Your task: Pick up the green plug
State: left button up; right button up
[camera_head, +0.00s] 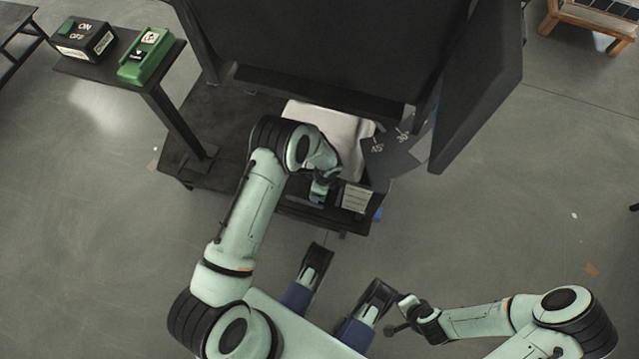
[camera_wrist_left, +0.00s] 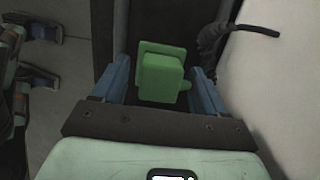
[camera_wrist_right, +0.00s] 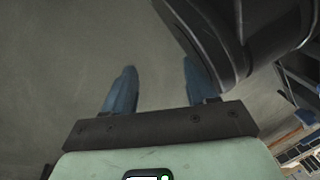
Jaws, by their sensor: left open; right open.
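The green plug (camera_wrist_left: 160,77) is a small block with a wider plate at its far end, seen in the left wrist view over a dark surface. My left gripper (camera_wrist_left: 158,72) is open, with one blue finger on either side of the plug. Contact between fingers and plug cannot be told. In the head view my left gripper (camera_head: 321,187) is low at the front of the dark stand, and I cannot make out the plug there. My right gripper (camera_head: 400,312) is at the lower right, away from the stand. Its blue fingers (camera_wrist_right: 158,85) are open and empty.
The dark stand (camera_head: 215,115) has upright panels (camera_head: 478,85) and a pale white piece (camera_head: 350,130). A black cable (camera_wrist_left: 258,30) is near the plug. An ON/OFF box (camera_head: 83,40) and a green box (camera_head: 146,56) sit on a side shelf.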

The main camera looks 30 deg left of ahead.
pick_arm(q)
jog(key=c, duration=1)
pick_arm(e)
jog(key=w+a+r+t+p, duration=0.1)
jog(key=w+r+t+p, duration=0.15)
jog(key=w+r, duration=0.2)
pick_arm(q)
notch_tip(320, 180, up, 21)
jog(key=p, duration=0.3)
jog(key=shift+r+p, duration=0.1)
jog(key=shift+p, duration=0.25)
pick_arm(e)
jog(key=s+a+r+g, duration=0.2)
jog(key=s+r, duration=0.2)
jog(key=shift+s+n+y, duration=0.3)
jog(key=shift+y, duration=0.1)
